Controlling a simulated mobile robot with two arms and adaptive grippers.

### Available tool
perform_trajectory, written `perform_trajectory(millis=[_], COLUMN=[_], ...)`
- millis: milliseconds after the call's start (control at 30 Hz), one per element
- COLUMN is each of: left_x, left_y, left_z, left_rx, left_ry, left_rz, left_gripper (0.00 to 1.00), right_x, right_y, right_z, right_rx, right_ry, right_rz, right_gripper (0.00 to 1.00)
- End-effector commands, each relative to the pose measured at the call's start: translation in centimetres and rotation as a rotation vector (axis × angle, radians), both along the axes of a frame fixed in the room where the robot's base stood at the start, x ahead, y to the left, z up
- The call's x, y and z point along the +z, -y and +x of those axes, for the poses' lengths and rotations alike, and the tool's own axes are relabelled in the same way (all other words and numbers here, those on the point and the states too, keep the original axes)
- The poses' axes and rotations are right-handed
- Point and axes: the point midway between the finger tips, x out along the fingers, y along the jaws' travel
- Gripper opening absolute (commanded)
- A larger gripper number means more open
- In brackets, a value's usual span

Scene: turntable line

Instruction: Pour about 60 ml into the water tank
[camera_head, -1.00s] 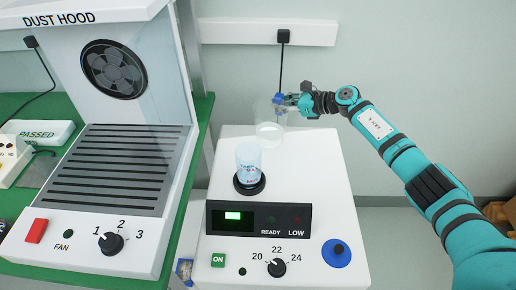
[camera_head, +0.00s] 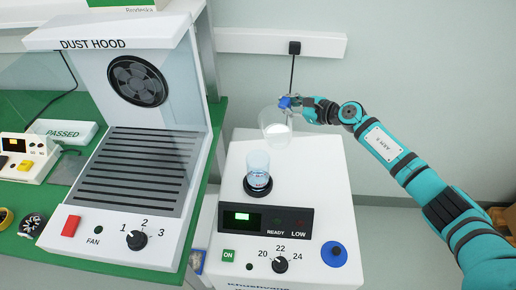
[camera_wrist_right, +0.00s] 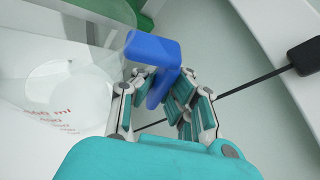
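My right gripper (camera_head: 296,104) is shut on the blue handle (camera_wrist_right: 152,62) of a clear measuring jug (camera_head: 274,124). The jug is above the back of the white machine and looks slightly tilted. In the right wrist view, its clear wall (camera_wrist_right: 60,60) carries red ml marks. What looks like the water tank (camera_head: 258,168), a clear cylinder with blue print, stands upright in a black ring (camera_head: 258,188) on the machine. The jug is behind and slightly right of it, apart from it. The water levels are too unclear to read. My left gripper is not in view.
The white machine (camera_head: 310,165) has a lit green display (camera_head: 242,217), READY and LOW lamps, a temperature dial (camera_head: 280,264) and a blue disc with a knob (camera_head: 333,254). A dust hood (camera_head: 150,150) stands close on the left. The wall is behind; free floor lies right.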

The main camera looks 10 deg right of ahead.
Motion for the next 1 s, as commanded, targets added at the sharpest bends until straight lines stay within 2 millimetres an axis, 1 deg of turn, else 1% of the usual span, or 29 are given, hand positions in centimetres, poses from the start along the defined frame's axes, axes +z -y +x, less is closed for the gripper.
perform_trajectory(millis=[33, 533, 600, 633, 667, 767, 1000], left_x=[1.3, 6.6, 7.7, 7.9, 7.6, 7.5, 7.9], left_y=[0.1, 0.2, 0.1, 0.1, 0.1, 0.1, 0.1], left_z=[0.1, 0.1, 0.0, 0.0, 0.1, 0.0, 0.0], left_rx=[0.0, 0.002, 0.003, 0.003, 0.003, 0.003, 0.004], left_ry=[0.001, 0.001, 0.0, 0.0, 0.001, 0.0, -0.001], left_rz=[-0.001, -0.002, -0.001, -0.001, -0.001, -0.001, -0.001], left_gripper=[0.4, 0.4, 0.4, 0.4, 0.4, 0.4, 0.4], right_x=[1.1, 5.0, 6.4, 6.8, 6.5, 6.6, 7.6], right_y=[-0.2, -2.1, -2.5, -2.7, -2.6, -2.7, -3.0], right_z=[-0.3, -3.3, -4.0, -4.2, -4.2, -4.4, -4.7], right_rx=[0.001, -0.003, -0.004, -0.003, -0.006, -0.006, -0.011], right_ry=[0.023, 0.262, 0.336, 0.363, 0.371, 0.401, 0.464], right_rz=[-0.012, -0.156, -0.199, -0.215, -0.221, -0.242, -0.279], right_gripper=[0.0, 0.0, 0.0, 0.0, 0.0, 0.0, 0.0])
